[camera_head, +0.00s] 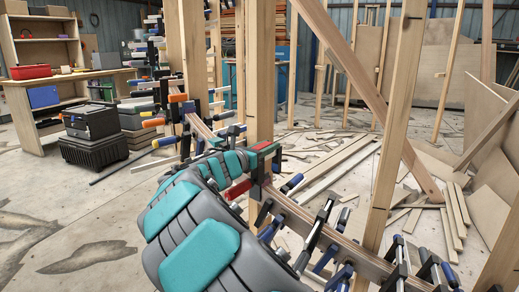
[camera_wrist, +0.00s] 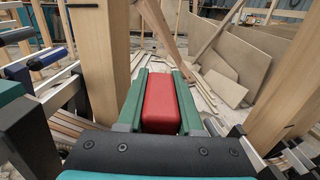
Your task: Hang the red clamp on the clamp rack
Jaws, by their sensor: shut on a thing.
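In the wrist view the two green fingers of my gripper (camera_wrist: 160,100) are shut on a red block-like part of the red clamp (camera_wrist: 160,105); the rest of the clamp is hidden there. In the head view my teal and grey arm reaches to the curved stringer, and the red clamp (camera_head: 239,189) shows as red parts beside my gripper, at a wooden post. I cannot tell whether the clamp still touches the stringer. At the back left, a stack of clamps (camera_head: 157,50) hangs beside the posts; it looks like the clamp rack.
The curved wooden stringer (camera_head: 330,235) carries several dark and blue clamps. Upright posts (camera_head: 397,120) and a diagonal brace (camera_head: 360,80) stand close by. Loose planks (camera_head: 335,165) litter the floor behind. Black cases (camera_head: 92,135) and a workbench (camera_head: 60,85) stand left; floor (camera_head: 95,200) there is open.

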